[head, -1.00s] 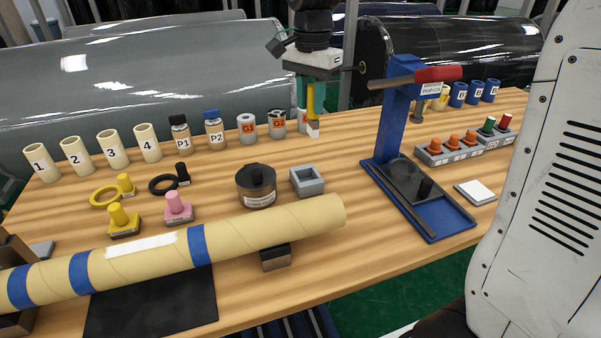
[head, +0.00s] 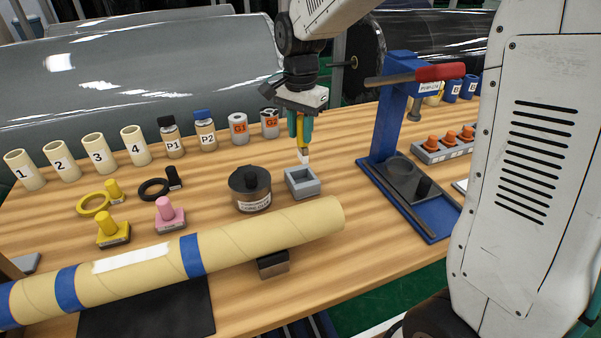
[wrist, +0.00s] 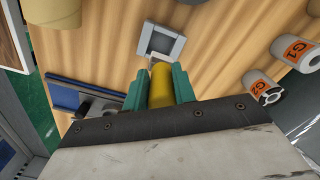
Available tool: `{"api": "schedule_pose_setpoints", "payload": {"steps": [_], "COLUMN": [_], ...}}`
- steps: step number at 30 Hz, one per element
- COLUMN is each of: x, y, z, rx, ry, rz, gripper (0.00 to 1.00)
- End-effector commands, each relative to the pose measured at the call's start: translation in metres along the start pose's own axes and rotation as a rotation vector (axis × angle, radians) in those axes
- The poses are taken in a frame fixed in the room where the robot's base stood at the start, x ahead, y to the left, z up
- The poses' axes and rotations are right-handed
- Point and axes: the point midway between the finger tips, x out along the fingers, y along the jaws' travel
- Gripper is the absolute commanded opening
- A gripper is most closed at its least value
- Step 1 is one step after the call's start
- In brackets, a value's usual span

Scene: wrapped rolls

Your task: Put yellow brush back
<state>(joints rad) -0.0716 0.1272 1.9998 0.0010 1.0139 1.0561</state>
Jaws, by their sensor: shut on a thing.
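My gripper (head: 301,129) is shut on the yellow brush (head: 300,132), with a teal finger on each side of its handle. The brush hangs about upright, its white bristle end (head: 304,158) pointing down. In the wrist view the yellow handle (wrist: 161,86) shows between the teal fingers; the bristles are not clear there. A grey square open holder (head: 302,183) stands on the table just below the brush. The bristle end overlaps the holder's back edge in the head view; it appears above the opening or slightly behind it. The holder also shows in the wrist view (wrist: 160,43), just beyond the brush.
A dark round lidded jar (head: 250,190) stands left of the holder. A blue stand (head: 392,120) with a red-handled tool rises to the right. Rolls G1 (head: 238,130) and G2 (head: 269,124) stand behind. A long cardboard tube (head: 240,240) lies in front.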

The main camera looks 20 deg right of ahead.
Motion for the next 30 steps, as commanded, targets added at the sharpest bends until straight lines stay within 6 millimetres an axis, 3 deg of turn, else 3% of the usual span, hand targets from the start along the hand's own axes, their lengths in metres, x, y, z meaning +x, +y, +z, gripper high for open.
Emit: {"api": "schedule_pose_setpoints", "payload": {"steps": [4, 18, 24, 25, 26, 27, 30], "x": [0.03, 0.08, 0.081, 0.081, 0.081, 0.081, 0.081], "y": [0.001, 0.0, 0.0, 0.0, 0.0, 0.0, 0.0], "z": [0.001, 0.001, 0.001, 0.001, 0.001, 0.001, 0.001], "rx": [-0.001, -0.001, -0.001, -0.001, -0.001, -0.001, -0.001], "ry": [-0.002, -0.001, 0.0, 0.0, 0.0, 0.0, 0.0], "rz": [0.004, 0.002, 0.0, 0.001, 0.001, 0.001, 0.001], "gripper": [0.04, 0.04, 0.04, 0.35, 0.43, 0.48, 0.48]}}
